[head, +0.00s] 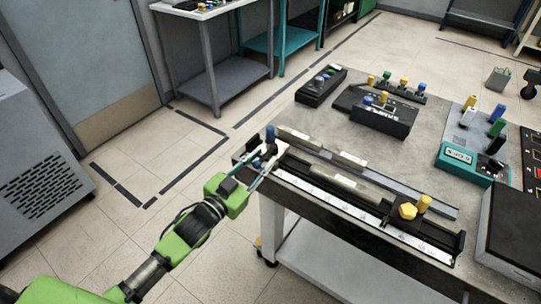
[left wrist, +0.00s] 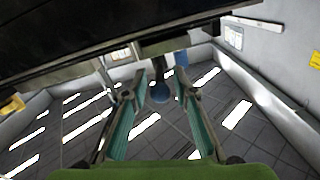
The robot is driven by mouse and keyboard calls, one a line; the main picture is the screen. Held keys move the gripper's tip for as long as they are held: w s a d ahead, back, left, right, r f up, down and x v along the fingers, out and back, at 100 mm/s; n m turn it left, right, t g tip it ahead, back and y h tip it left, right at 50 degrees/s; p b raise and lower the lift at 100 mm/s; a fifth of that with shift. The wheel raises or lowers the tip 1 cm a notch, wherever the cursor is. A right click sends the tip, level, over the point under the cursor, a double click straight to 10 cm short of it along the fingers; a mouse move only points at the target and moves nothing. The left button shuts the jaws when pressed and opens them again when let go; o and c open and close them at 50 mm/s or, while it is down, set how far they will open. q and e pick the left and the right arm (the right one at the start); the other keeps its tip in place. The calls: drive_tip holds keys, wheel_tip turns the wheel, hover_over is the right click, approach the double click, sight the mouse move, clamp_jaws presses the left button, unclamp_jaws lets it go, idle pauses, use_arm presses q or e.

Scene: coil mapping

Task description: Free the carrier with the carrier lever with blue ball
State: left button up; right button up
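The long rail fixture (head: 350,200) with a ruler scale runs along the table's front edge. At its left end is a pale carrier block (head: 278,150), with an upright blue knob (head: 270,133) by it. My left gripper (head: 264,166) reaches this end from the left. In the left wrist view, the lever's blue ball (left wrist: 160,92) on a dark stem lies between the two teal fingers of the left gripper (left wrist: 161,80). The fingers are apart, with a visible gap on both sides of the ball. My right gripper is not in view.
A yellow knob (head: 407,211) sits at the rail's right end. Black control boxes (head: 382,113) and a teal meter (head: 466,163) stand farther back on the table (head: 330,130). Floor left of the table is clear.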

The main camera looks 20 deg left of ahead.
sight(271, 150)
use_arm(q)
drive_tip(key=shift+b+x, duration=0.65)
drive_tip(key=shift+x, duration=1.65)
clamp_jaws()
